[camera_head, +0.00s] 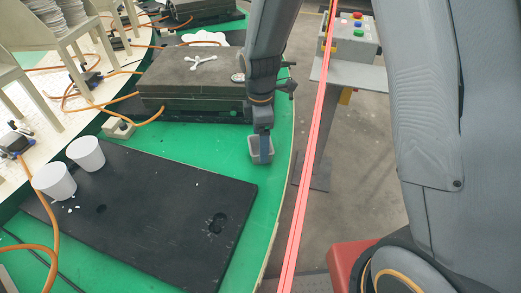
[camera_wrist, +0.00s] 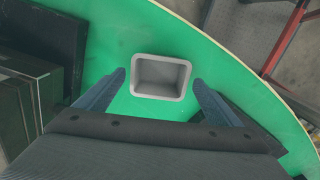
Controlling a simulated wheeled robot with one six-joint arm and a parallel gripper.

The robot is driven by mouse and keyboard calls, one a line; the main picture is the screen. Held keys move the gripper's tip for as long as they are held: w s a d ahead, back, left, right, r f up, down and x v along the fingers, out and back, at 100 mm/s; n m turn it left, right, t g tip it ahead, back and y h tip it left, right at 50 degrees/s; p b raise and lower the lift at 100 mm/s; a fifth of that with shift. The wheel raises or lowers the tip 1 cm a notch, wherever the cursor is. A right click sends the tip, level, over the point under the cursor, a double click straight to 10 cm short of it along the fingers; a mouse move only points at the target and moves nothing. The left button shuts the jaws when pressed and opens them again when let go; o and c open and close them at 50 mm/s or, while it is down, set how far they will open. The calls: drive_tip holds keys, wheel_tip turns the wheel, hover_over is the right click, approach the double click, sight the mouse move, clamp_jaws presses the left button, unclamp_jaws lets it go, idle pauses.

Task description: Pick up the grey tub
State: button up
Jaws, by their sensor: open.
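The grey tub (camera_wrist: 161,98) is a small open rectangular container on the green table, near its curved edge. In the wrist view it lies ahead between my gripper's fingers (camera_wrist: 157,84), with a visible gap on each side. The tub looks empty. In the head view my gripper (camera_head: 262,158) points down at the tub (camera_head: 254,148) and hides part of it. My gripper is open. The head view does not clearly show how far the fingertips reach down beside the tub.
A dark mould box (camera_head: 190,85) stands left of my gripper, with a white cross-shaped piece (camera_head: 204,58) on top. A black plate (camera_head: 150,210) and white cups (camera_head: 86,153) lie nearer on the green table (camera_head: 265,190). A control box (camera_head: 352,40) stands beyond the table edge.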

drive_tip(key=shift+f, duration=1.4)
drive_tip(key=c, duration=1.1)
drive_tip(key=shift+r, duration=0.1)
drive_tip(key=shift+c, duration=0.2)
